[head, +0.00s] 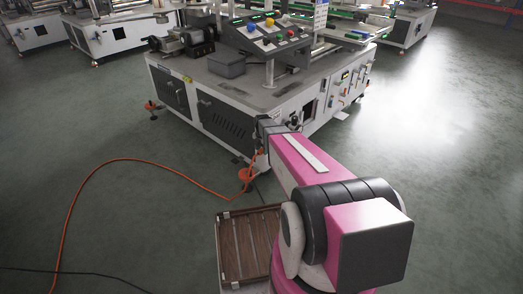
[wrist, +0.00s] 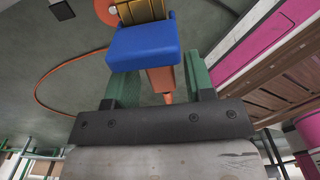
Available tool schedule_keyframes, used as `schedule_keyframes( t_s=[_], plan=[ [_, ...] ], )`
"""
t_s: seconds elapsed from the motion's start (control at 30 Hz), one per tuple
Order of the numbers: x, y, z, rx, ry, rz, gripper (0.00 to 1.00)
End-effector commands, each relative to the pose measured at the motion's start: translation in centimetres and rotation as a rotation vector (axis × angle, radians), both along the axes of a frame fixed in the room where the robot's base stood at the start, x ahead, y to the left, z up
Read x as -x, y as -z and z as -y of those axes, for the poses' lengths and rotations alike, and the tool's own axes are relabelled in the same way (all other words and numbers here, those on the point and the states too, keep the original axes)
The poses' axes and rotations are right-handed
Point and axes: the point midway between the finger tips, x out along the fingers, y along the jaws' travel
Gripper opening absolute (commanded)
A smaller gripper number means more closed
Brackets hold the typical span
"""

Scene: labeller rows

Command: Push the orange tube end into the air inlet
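The orange tube (head: 150,160) lies in a wide curve on the floor and rises at its right end to the front corner of the machine, at my gripper. In the wrist view my gripper (wrist: 160,85) has two green fingers with an orange piece (wrist: 160,80), apparently the tube end, between them. The fingers seem shut on it, though a blue block (wrist: 145,45) partly covers the grip. A yellow-brown ribbed part (wrist: 140,11) sits beyond the block. I cannot make out the air inlet's opening. In the head view the gripper is mostly hidden by my pink arm.
The white machine cabinet (head: 225,121) stands ahead, with orange feet (head: 245,174) on the floor. A wooden slatted crate or pallet (head: 247,243) lies beside my arm. A dark cable (head: 75,272) crosses the floor at lower left. Floor at left and right is open.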

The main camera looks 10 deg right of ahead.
Motion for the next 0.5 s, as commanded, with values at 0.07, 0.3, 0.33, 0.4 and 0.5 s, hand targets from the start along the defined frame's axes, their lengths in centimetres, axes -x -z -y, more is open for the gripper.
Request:
schedule_keyframes(
  t_s=[0.07, 0.3, 0.33, 0.4, 0.5],
  plan=[
    [0.0, 0.0, 0.0, 0.000, 0.000, 0.000, 0.56],
    [0.0, -0.1, 0.0, 0.000, 0.000, 0.000, 0.56],
    [0.0, -0.2, 0.0, 0.000, 0.000, 0.000, 0.56],
    [0.1, -0.7, 0.0, -0.001, 0.000, 0.001, 0.56],
    [0.1, -1.9, 0.0, 0.000, 0.000, 0.002, 0.56]
  ],
)
